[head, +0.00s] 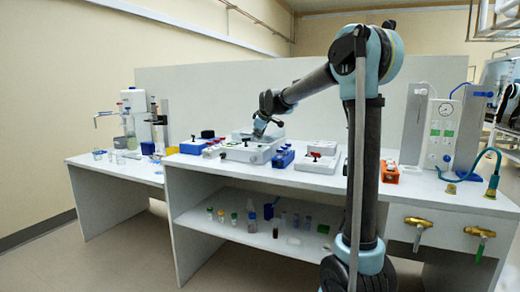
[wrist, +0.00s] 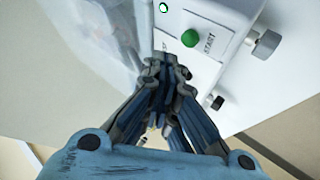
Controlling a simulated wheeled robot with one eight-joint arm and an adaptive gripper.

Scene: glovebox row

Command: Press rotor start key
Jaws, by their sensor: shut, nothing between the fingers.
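The start key is a round green button (wrist: 189,38) with the word START beside it, on a white panel (wrist: 205,70) in the wrist view. My gripper (wrist: 168,66) is shut and empty. In the wrist view its fingertips lie just below and left of the green key, and the key is fully uncovered. I cannot tell the height of the fingertips above the panel. In the head view my gripper (head: 262,128) is over a white bench device (head: 251,153), pointing down. The key is too small to make out there.
Dark knobs (wrist: 266,44) stick out from the panel's right side. A clear curved cover (wrist: 95,35) lies left of it. Blue racks (head: 192,147) and (head: 282,159) flank the device. A second white unit (head: 319,160) stands to the right. The bench back is a white partition.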

